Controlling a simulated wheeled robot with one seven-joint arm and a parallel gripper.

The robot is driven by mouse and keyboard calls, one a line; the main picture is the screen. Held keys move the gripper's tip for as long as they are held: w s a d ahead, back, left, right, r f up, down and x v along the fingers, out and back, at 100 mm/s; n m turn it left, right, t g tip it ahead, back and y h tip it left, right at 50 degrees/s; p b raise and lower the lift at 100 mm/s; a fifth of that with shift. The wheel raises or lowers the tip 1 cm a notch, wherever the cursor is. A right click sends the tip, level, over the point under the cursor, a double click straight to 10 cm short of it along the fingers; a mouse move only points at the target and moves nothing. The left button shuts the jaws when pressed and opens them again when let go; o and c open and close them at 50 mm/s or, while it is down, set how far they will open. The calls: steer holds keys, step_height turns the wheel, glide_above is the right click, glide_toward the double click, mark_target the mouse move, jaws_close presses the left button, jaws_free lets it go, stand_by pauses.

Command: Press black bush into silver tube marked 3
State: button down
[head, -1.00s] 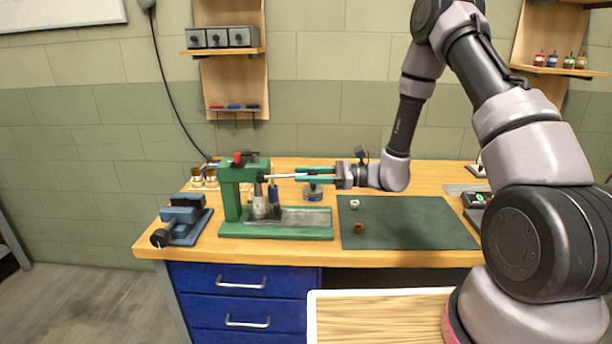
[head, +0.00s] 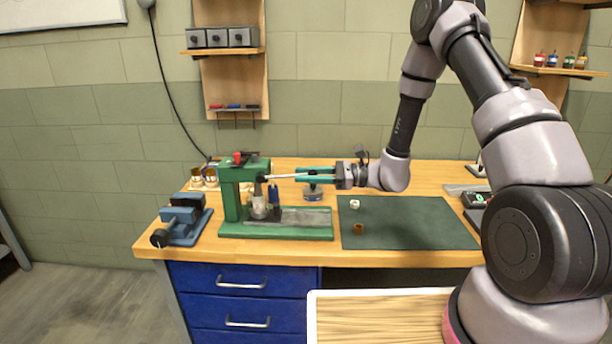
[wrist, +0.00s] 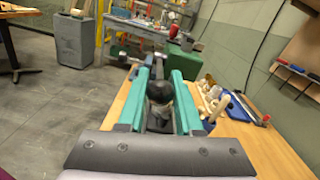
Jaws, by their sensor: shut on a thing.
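The green press (head: 231,197) stands on the bench with its ram over a silver tube (head: 259,208). The tube is upright on the press base; its number is too small to read. I cannot make out the black bush at the tube's top. My gripper (head: 300,174), with teal fingers, is shut on the press lever (head: 281,176), a silver bar that lies nearly level to the right of the press head. In the wrist view the lever's dark round knob (wrist: 159,91) sits between the fingers. A blue part (head: 273,196) stands right of the tube.
A blue vise (head: 184,222) stands left of the press. A dark green mat (head: 410,225) on the right holds a small white part (head: 354,203) and a brown ring (head: 359,228). Brass-topped parts (head: 203,175) stand behind the vise. The mat's right half is clear.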

steer(key=shift+a+r+h, duration=0.15)
steer(key=shift+r+h, duration=0.75)
steer(key=shift+r, duration=0.1)
steer(key=a+r+h, duration=0.1)
steer(key=r+h, duration=0.2)
steer(key=a+r+h, duration=0.1)
steer(key=r+h, duration=0.1)
steer(key=shift+w+a, duration=0.1)
steer(key=shift+a, duration=0.25)
steer(key=a+r+h, duration=0.4)
steer(key=a+h, duration=0.1)
steer(key=a, duration=0.2)
steer(key=shift+w+a, duration=0.1)
steer(key=shift+a, duration=0.05)
steer(key=c, duration=0.6)
jaws_free()
